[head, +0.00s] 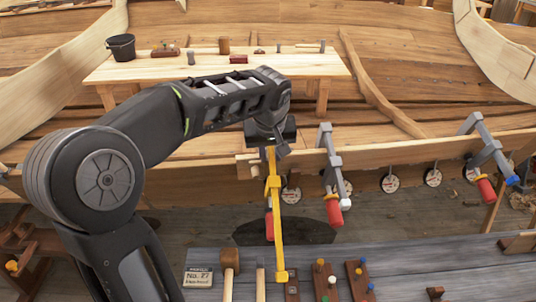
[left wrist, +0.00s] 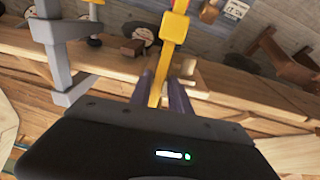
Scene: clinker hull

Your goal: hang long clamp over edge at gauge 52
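The long clamp is a yellow bar (head: 277,225) with a sliding jaw and a red handle. It hangs upright from my left gripper (head: 270,142), in front of the hull plank's edge (head: 375,153). In the left wrist view the yellow bar (left wrist: 167,48) runs between the fingers of my left gripper (left wrist: 165,92), which are closed on it. I cannot tell whether the clamp touches the plank. Round dial gauges (head: 291,193) sit in a row below the edge; their numbers are too small to read. My right gripper is out of view.
A grey clamp (head: 330,160) with a red handle hangs close to the right of the yellow one; another grey clamp (head: 486,148) hangs farther right. A grey bench (head: 400,262) with mallets and pegged blocks lies in front. A wooden table (head: 140,69) with a bucket stands behind.

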